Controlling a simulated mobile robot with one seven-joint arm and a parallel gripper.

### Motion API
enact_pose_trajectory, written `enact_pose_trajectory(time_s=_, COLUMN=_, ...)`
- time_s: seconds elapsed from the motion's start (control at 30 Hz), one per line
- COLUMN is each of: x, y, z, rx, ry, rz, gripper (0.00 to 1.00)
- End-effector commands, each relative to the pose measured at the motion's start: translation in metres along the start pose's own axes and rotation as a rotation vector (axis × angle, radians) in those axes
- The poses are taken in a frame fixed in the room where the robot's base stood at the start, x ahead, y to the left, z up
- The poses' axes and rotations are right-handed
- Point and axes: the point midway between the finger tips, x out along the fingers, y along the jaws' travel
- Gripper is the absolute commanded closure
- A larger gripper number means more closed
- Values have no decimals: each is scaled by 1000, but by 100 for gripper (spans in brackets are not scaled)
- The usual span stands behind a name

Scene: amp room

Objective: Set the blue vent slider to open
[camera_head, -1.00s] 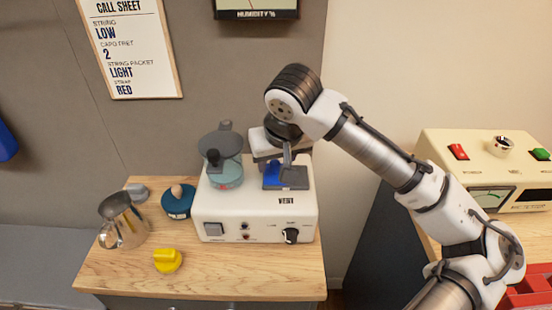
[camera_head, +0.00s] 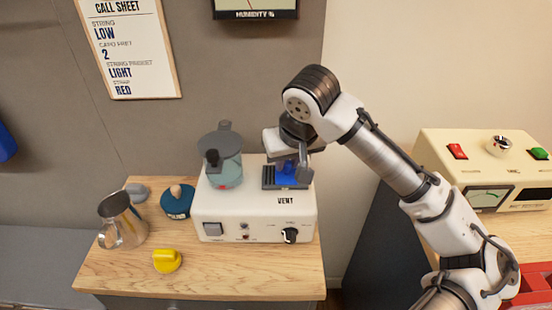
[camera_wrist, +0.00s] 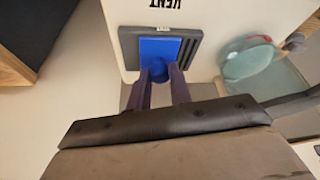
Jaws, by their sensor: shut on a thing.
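The vent (camera_head: 268,180) is a dark grey framed plate on top of a white machine (camera_head: 255,208), above a VENT label. Its blue slider (camera_head: 286,180) sits about the middle of the frame, with dark slats showing to its left. In the wrist view the slider is a blue plate (camera_wrist: 160,46) with a round blue knob. Slats of the vent (camera_wrist: 192,46) show on the right there. My gripper (camera_wrist: 160,76) is shut on the knob, one finger on each side. In the head view my gripper (camera_head: 294,166) comes down from behind and partly hides the slider.
A steel pitcher (camera_head: 122,220), a dark blue knobbed item (camera_head: 178,202) and a yellow piece (camera_head: 167,260) are on the wooden table. A cream device (camera_head: 485,165) stands at right.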

Motion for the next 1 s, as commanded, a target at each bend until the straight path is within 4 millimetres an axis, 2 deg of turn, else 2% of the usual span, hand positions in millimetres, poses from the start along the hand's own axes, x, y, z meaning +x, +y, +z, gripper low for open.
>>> enact_pose_trajectory(time_s=0.1, x=-2, y=18, z=5, rx=6, ry=1, rz=-2, gripper=100)
enact_pose_trajectory(time_s=0.2, x=-3, y=25, z=7, rx=4, ry=1, rz=0, gripper=100)
enact_pose_trajectory(time_s=0.5, x=-4, y=28, z=8, rx=5, ry=-1, rz=5, gripper=100)
enact_pose_trajectory(time_s=0.53, x=-4, y=28, z=8, rx=5, ry=-1, rz=6, gripper=76)
enact_pose_trajectory(time_s=0.67, x=-4, y=28, z=8, rx=4, ry=-1, rz=5, gripper=58)
enact_pose_trajectory(time_s=1.0, x=-6, y=26, z=8, rx=2, ry=0, rz=3, gripper=57)
